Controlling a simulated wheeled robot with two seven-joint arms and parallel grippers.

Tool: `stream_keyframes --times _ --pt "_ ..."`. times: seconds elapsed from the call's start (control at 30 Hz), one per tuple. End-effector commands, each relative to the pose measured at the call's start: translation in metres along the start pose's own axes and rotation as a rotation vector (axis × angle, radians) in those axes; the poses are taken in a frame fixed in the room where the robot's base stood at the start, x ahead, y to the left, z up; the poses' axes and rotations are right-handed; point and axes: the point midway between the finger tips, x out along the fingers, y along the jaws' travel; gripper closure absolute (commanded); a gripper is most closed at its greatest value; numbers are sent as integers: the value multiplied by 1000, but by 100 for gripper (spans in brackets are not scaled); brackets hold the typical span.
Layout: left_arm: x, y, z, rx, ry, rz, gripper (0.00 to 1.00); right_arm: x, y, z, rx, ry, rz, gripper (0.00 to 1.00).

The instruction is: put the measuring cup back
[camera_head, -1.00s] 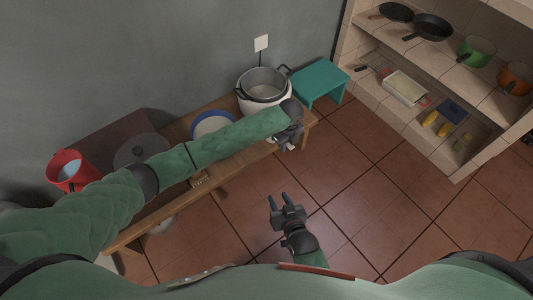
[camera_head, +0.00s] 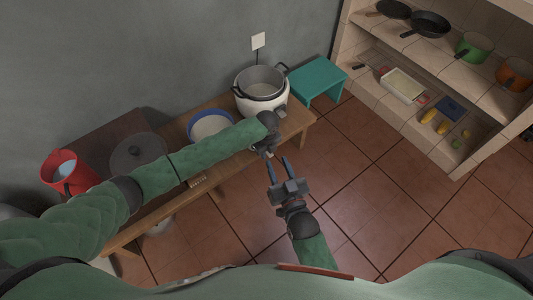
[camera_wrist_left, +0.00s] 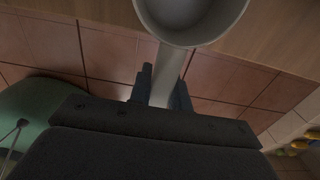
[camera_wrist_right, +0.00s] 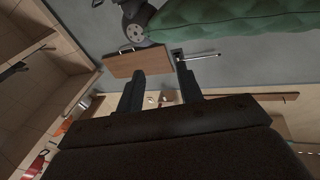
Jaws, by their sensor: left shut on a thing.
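The measuring cup (camera_wrist_left: 218,34) is a pale, round, open cup with a straight handle (camera_wrist_left: 168,72), seen at the top of the left wrist view. My left gripper (camera_wrist_left: 161,92) is shut on that handle. In the head view my left gripper (camera_head: 268,153) is beyond the bench's front edge, below the white pot, and the cup cannot be made out there. My right gripper (camera_head: 278,168) is open and empty over the floor, close to the left gripper. Its two spread fingers (camera_wrist_right: 160,80) also show in the right wrist view, with nothing between them.
A wooden bench (camera_head: 297,122) holds a white cooker with a metal pot (camera_head: 262,90), a blue-rimmed bowl (camera_head: 211,122), a dark lid (camera_head: 140,153) and a red jug (camera_head: 68,172). A teal stool (camera_head: 318,82) stands beside it. A tiled shelf (camera_head: 385,65) with pans is at right.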

Motion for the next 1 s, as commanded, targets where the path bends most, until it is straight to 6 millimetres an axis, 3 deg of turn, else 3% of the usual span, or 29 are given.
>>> stream_keyframes --times 0.17,0.53,0.57,0.67,1.0 --pt "6 0 0 0 0 0 100 3 -1 -13 -5 41 -2 64" --pt "8 0 0 0 0 0 100 3 -1 -12 -4 38 -2 64" --pt "8 0 0 0 0 1 79 3 -1 -11 -4 36 -2 64" --pt "8 0 0 0 0 0 60 3 -1 -10 -4 34 -2 64" --pt "6 0 0 0 0 -1 59 2 -1 -10 -4 35 -2 64"
